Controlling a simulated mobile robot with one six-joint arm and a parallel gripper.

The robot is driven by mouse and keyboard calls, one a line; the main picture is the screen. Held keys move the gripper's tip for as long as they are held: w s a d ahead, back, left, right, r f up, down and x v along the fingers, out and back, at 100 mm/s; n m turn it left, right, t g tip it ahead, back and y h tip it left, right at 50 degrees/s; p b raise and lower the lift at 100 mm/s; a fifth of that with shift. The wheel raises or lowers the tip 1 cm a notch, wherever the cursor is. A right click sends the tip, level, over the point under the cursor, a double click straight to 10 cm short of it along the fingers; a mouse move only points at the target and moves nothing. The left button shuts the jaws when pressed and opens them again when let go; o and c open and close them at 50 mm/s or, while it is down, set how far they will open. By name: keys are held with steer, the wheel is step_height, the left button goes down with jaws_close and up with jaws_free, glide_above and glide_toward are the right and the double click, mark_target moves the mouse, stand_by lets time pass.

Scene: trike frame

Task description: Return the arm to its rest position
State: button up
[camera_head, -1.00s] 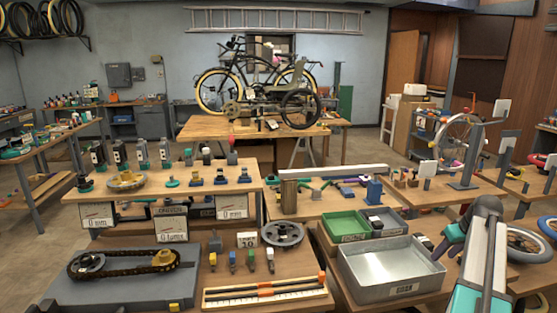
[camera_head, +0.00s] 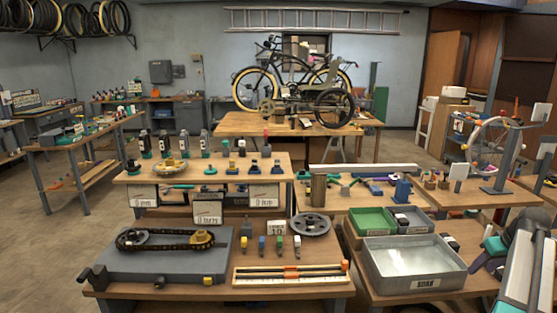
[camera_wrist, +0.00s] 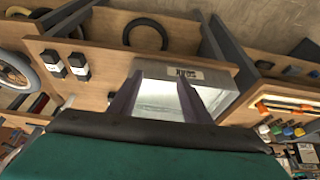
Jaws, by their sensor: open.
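My arm (camera_head: 527,265) shows at the right edge of the head view, over the right front bench. My gripper (camera_wrist: 159,82) shows in the wrist view as two dark fingers, spread apart with nothing held between them. They point towards the grey metal tray, whose label (camera_wrist: 189,74) shows beyond the fingertips. I cannot tell the gap between fingers and tray. In the head view the fingers cannot be made out clearly.
The metal tray (camera_head: 414,283) and a green bin (camera_head: 372,221) sit left of my arm. A board with a chain (camera_head: 165,262) lies on the left front bench. A trike frame (camera_head: 330,105) stands on the back table. Open floor lies at left.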

steer(key=w+a+f+n+g+y, duration=0.1)
steer(key=w+a+f, duration=0.3)
steer(key=a+f, duration=0.4)
steer(key=w+a+f+n+g+y, duration=0.1)
steer(key=w+a+f, duration=0.3)
steer(key=a+f, duration=0.45)
steer(key=s+a+f+n+g+y, duration=0.1)
steer(key=s+a+f+g, duration=0.1)
steer(key=a+f, duration=0.75)
steer(key=s+a+f+n+g+y, duration=0.1)
steer(key=s+a+f, duration=0.35)
steer(key=a, duration=0.75)
steer(key=s+a+f+n+g+h, duration=0.1)
steer(key=s+a+f+g, duration=0.3)
steer(key=s+a+f, duration=1.05)
steer(key=s+a+f+m+h, duration=0.1)
steer(key=s+f+m, duration=0.1)
steer(key=s, duration=0.7)
steer(key=s+a+f+m+g+h, duration=0.1)
steer(key=s+f+m, duration=0.1)
steer(key=s, duration=0.7)
steer(key=shift+h, duration=0.4)
steer(key=shift+a, duration=0.1)
